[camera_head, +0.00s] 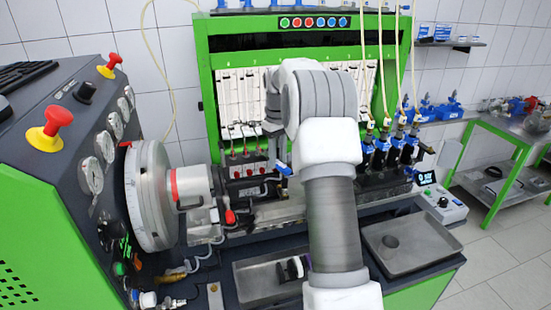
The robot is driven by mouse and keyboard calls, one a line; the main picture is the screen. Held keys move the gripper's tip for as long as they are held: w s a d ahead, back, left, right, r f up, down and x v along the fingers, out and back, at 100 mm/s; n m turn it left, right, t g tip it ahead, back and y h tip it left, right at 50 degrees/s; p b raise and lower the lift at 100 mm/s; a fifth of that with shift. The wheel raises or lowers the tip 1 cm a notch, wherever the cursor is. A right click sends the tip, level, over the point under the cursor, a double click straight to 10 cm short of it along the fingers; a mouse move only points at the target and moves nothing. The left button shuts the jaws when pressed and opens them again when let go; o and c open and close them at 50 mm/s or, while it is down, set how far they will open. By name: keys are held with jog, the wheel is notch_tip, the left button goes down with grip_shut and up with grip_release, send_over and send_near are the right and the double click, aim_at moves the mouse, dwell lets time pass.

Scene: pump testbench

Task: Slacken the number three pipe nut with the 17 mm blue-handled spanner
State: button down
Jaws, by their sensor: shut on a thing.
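My gripper (275,150) is at the front of the pump, left of my pale arm, which hides much of it. It is shut on a small blue piece (284,168), which looks like the handle of the blue-handled spanner. The spanner's jaw end is not clear. The pump (248,173) has a row of upright pipe fittings on top, with red bits and thin pipes rising to the green bench. Several fittings show left of my gripper. The number three nut cannot be told apart, and I cannot tell whether the spanner touches a nut.
A large round flywheel (150,195) stands left of the pump. Several injectors with blue parts (389,150) stand to the right. A tray (250,285) with a black and white item lies in front, and another tray (412,244) with a dark round piece lies front right.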

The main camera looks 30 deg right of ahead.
aim_at(287, 168)
jog(key=shift+s+d+b, duration=0.2)
jog(key=shift+s+b, duration=0.45)
jog(key=shift+s, duration=0.35)
jog(key=shift+s+d+b, duration=0.2)
jog(key=shift+s+b, duration=0.45)
jog(key=shift+s, duration=0.35)
jog(key=shift+r, duration=0.1)
jog(key=s+r, duration=0.1)
jog(key=s+r+p, duration=0.1)
jog(key=r, duration=0.1)
jog(key=s+r+p, duration=0.1)
jog(key=r, duration=0.1)
jog(key=shift+d, duration=0.25)
jog(key=shift+f, duration=0.1)
